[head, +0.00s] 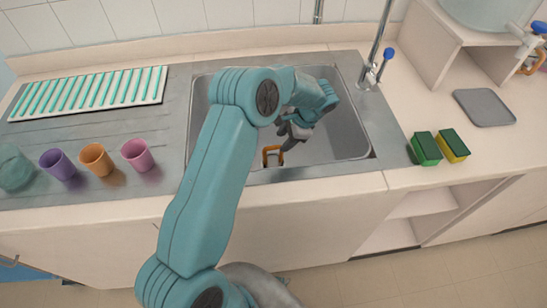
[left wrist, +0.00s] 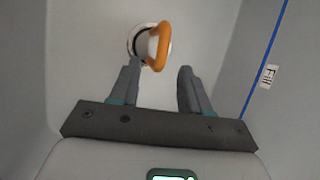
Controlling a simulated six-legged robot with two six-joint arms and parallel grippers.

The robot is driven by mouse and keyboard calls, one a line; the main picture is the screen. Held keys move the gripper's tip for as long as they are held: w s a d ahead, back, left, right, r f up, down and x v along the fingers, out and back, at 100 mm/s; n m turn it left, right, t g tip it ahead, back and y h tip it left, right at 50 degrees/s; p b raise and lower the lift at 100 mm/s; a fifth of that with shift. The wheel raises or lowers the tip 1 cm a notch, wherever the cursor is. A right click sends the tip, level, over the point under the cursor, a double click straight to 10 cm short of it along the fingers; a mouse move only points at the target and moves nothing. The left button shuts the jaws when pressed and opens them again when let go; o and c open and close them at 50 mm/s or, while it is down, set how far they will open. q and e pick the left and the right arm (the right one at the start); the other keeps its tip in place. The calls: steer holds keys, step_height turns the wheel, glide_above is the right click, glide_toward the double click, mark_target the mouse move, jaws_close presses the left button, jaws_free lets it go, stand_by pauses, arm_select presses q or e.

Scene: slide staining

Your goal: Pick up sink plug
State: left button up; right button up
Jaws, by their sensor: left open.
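The sink plug, with an orange loop handle (head: 272,152), is low in the sink basin near its front wall. In the left wrist view its orange handle (left wrist: 160,45) stands just beyond the fingertips, over a pale round part with a dark ring. I cannot tell whether the plug sits in the drain. My left gripper (head: 287,141) reaches down into the sink, close to the handle. In the left wrist view the left gripper (left wrist: 158,74) is open, with its two fingers apart and nothing between them. My right gripper is not in view.
The steel sink (head: 345,140) has walls around the gripper and a faucet (head: 370,70) at its back right. Pink (head: 137,154), orange (head: 97,159) and purple (head: 57,164) cups stand left. Sponges (head: 426,148) lie right. A blue line with a "Fill" label (left wrist: 269,76) marks the basin wall.

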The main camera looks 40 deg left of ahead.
mark_target(276, 146)
arm_select(q)
steer(key=shift+s+a+f, duration=0.2)
steer(key=shift+s+f, duration=0.05)
steer(key=shift+f, duration=0.35)
steer(key=p+x, duration=0.1)
steer(key=x, duration=0.4)
steer(key=shift+s+a, duration=0.1)
steer(key=shift+a, duration=0.15)
jaws_close()
